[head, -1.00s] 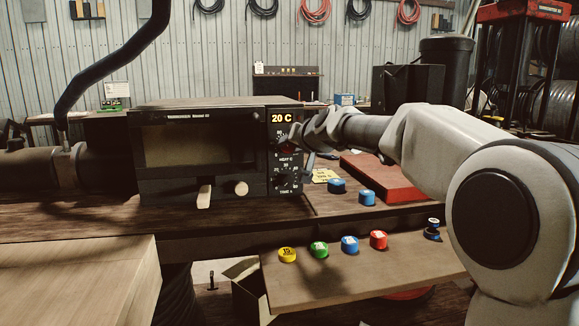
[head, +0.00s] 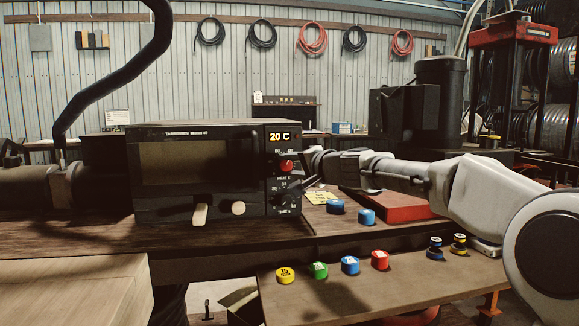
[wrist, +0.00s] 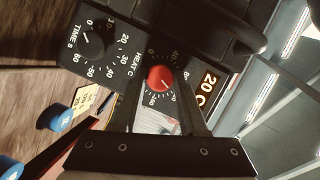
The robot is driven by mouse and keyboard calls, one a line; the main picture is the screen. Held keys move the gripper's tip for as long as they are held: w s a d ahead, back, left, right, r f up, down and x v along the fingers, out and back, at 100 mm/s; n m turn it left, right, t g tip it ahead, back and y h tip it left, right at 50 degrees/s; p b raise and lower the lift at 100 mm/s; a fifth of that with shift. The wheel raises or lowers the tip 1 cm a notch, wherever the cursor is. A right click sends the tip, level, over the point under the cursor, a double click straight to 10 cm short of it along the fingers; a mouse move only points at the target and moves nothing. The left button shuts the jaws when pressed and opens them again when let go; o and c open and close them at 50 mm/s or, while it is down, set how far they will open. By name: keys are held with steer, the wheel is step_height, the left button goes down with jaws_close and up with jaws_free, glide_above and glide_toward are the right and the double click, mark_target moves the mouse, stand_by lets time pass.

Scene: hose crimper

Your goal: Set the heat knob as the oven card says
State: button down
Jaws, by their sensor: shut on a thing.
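The black oven (head: 195,165) stands on the bench with its control panel at the right edge. Its orange display (head: 280,137) reads 20 C, and also shows in the wrist view (wrist: 208,88). The red heat knob (head: 287,166) sits below the display; in the wrist view (wrist: 160,78) it is between my fingertips. My gripper (wrist: 162,88) is shut on it, reaching in from the right in the head view. The knob's pointer mark is too small to read surely. The yellow card (head: 320,198) lies right of the oven; its print is not legible.
The black time knob (head: 285,200) is just below the heat knob. Blue discs (head: 367,217) lie beside a red slab (head: 400,207). A front shelf (head: 420,283) holds yellow, green, blue and red discs. A dark hose rises at the left.

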stand_by(0.4)
steer(key=shift+c, duration=2.3)
jaws_free()
steer(key=shift+a, duration=0.1)
steer(key=shift+v, duration=0.75)
steer(key=v, duration=1.6)
steer(key=shift+f+p, duration=0.3)
